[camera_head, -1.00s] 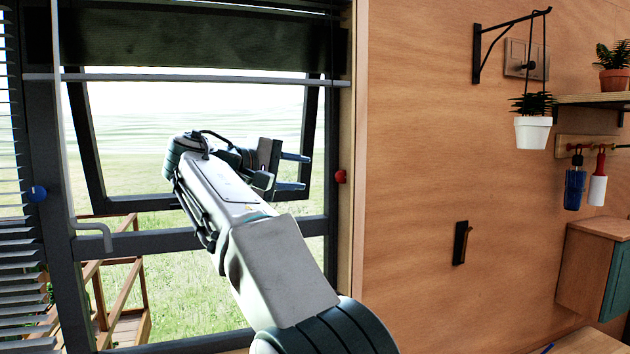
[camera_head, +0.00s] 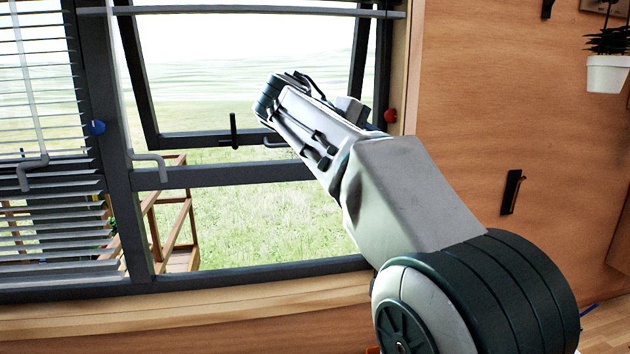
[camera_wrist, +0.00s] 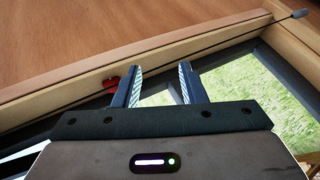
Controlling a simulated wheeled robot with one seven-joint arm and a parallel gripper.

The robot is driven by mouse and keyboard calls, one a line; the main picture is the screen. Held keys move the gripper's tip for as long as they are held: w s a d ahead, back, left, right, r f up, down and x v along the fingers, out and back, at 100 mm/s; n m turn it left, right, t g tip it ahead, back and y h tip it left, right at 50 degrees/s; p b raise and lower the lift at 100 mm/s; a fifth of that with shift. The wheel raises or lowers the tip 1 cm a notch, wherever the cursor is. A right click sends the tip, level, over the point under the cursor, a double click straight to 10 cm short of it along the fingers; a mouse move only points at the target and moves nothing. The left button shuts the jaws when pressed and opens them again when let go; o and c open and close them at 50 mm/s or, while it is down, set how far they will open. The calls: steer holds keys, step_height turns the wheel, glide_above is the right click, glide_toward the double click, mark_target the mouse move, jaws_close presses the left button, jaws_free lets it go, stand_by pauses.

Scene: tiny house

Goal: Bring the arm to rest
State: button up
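My arm (camera_head: 405,195) reaches up and to the left in front of the window in the head view, its forearm pointing away. The gripper fingers are hidden behind the forearm there. In the wrist view my gripper (camera_wrist: 160,88) is open, its two fingers apart and nothing between them. The fingers point toward the wooden window frame (camera_wrist: 190,38). A red knob (camera_wrist: 110,84) on the frame shows just left of the left finger; whether they touch I cannot tell.
The window's tilted sash (camera_head: 220,140) stands open behind the arm. A blue knob (camera_head: 97,127) and blinds (camera_head: 45,215) are at the left. A wooden wall (camera_head: 480,90) with a black hook (camera_head: 511,190) is at the right. A white hanging pot (camera_head: 607,74) is at the upper right.

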steer(key=s+d+f+m+g+y+b, duration=0.1)
steer(key=s+f+y, duration=0.4)
steer(key=s+f, duration=0.9)
steer(key=s+d+f+m+g+y+b, duration=0.1)
steer(key=s+d+f+m+g+y, duration=0.2)
steer(key=s+f, duration=1.2)
step_height(320, 180, down, 5)
steer(key=m+y, duration=0.2)
steer(key=shift+d+m, duration=0.2)
steer(key=shift+m, duration=0.1)
steer(key=shift+s, duration=0.1)
